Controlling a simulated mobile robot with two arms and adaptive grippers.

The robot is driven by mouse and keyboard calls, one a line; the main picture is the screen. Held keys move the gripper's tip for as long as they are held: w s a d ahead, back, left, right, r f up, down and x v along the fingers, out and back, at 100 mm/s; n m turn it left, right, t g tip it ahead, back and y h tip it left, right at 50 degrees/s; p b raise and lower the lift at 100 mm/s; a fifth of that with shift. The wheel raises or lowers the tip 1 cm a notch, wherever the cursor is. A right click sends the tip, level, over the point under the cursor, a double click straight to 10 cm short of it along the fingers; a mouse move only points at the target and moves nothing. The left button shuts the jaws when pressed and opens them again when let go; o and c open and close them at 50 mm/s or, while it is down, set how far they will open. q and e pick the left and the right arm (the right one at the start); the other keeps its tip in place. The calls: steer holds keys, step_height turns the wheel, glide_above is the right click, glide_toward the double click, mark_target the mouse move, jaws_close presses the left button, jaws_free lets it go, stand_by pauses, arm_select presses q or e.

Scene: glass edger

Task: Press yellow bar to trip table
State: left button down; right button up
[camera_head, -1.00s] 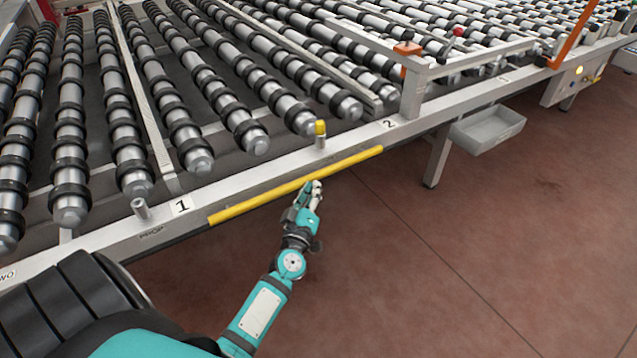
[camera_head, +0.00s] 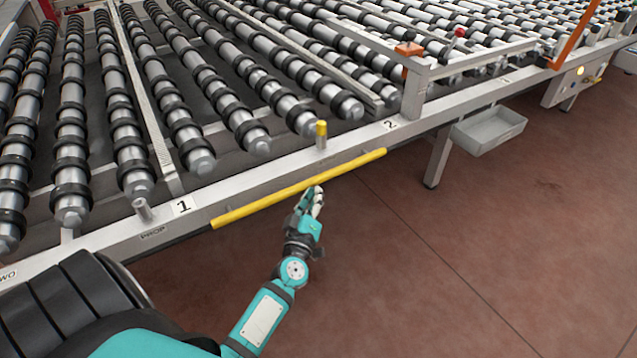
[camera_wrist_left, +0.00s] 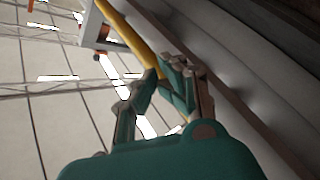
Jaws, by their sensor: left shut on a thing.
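The long yellow bar (camera_head: 350,162) runs along the front edge of the roller table (camera_head: 110,232), between the labels 1 and 2. My left gripper (camera_head: 314,192) is at the lower edge of the bar, near its middle. In the left wrist view the bar (camera_wrist_left: 133,42) runs down to the fingertips of my left gripper (camera_wrist_left: 160,75). The fingers are shut on the bar, and they hide the part of it there. My right gripper is not in view.
A short yellow-capped post (camera_head: 321,133) stands on the frame just above the bar. A grey tray (camera_head: 488,131) hangs under the frame at right, beside a table leg (camera_head: 438,160). The red-brown floor (camera_head: 430,270) in front is clear.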

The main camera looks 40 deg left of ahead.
arm_select(q)
steer(key=shift+s+d, duration=0.1)
steer(key=shift+d, duration=0.3)
steer(key=s+d+p, duration=0.1)
steer(key=s+d, duration=0.1)
steer(key=d, duration=0.3)
steer(key=shift+s+d, duration=0.15)
steer(key=shift+d, duration=0.25)
stand_by(1.1)
